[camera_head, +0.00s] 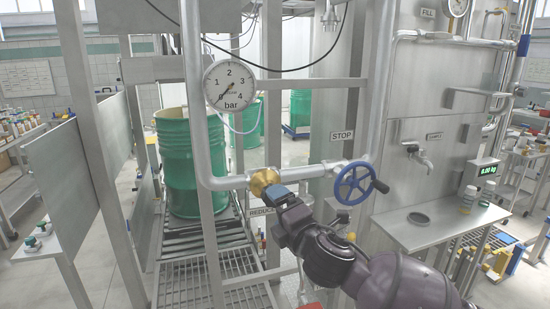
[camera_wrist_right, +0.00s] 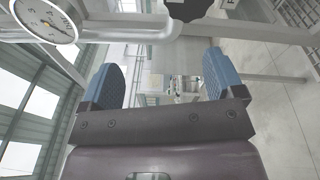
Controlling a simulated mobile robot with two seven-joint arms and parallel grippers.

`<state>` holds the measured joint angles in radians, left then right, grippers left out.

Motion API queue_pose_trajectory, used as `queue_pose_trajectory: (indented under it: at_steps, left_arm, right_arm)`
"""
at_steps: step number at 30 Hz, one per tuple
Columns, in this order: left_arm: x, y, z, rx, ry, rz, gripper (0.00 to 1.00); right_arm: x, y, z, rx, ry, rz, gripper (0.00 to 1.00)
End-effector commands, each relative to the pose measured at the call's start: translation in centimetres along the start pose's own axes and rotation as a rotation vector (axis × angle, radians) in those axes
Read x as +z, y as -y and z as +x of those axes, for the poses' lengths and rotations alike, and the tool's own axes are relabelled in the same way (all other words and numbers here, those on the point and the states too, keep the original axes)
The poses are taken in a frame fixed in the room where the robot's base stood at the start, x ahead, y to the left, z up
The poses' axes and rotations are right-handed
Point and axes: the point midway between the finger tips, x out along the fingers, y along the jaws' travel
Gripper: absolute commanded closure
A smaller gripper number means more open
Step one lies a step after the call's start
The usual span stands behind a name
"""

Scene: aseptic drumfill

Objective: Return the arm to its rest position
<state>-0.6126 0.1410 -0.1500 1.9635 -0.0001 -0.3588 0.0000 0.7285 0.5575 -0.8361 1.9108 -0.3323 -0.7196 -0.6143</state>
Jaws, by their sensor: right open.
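My right arm comes in from the lower right in the head view. Its right gripper (camera_head: 280,196) is just in front of the horizontal pipe, beside the brass fitting (camera_head: 264,182) and to the left of the blue handwheel (camera_head: 356,183). Whether it touches the pipe cannot be told. In the wrist view the two blue fingers of the right gripper (camera_wrist_right: 163,75) stand wide apart with nothing held between them. My left gripper is in neither view.
A pressure gauge (camera_head: 229,86) sits on the pipe above the gripper; a gauge also shows in the wrist view (camera_wrist_right: 45,20). A green drum (camera_head: 180,165) stands on the roller conveyor behind. A steel shelf (camera_head: 425,232) with bottles (camera_head: 467,198) is at right.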

Motion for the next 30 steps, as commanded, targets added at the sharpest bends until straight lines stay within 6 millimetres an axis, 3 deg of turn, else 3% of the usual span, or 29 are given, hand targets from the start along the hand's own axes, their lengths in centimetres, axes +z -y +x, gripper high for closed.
queue_pose_trajectory:
  at_steps: [5, 11, 20, 26, 30]
  left_arm:
    - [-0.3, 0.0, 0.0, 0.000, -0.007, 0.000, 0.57]
    - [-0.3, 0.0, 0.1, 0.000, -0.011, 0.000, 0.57]
    - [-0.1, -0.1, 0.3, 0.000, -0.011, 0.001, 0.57]
    - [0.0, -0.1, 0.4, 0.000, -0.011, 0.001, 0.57]
    - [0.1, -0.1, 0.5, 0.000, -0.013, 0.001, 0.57]
  right_arm:
    - [-0.1, 0.8, -0.9, 0.007, -0.039, 0.327, 0.13]
    - [0.6, 3.8, -2.8, -0.007, -0.040, 0.671, 0.13]
    - [3.0, 11.9, -8.2, -0.027, 0.069, 1.182, 0.13]
    - [4.4, 18.2, -13.4, -0.031, 0.202, 1.426, 0.13]
    - [5.1, 22.9, -17.9, -0.038, 0.321, 1.546, 0.13]
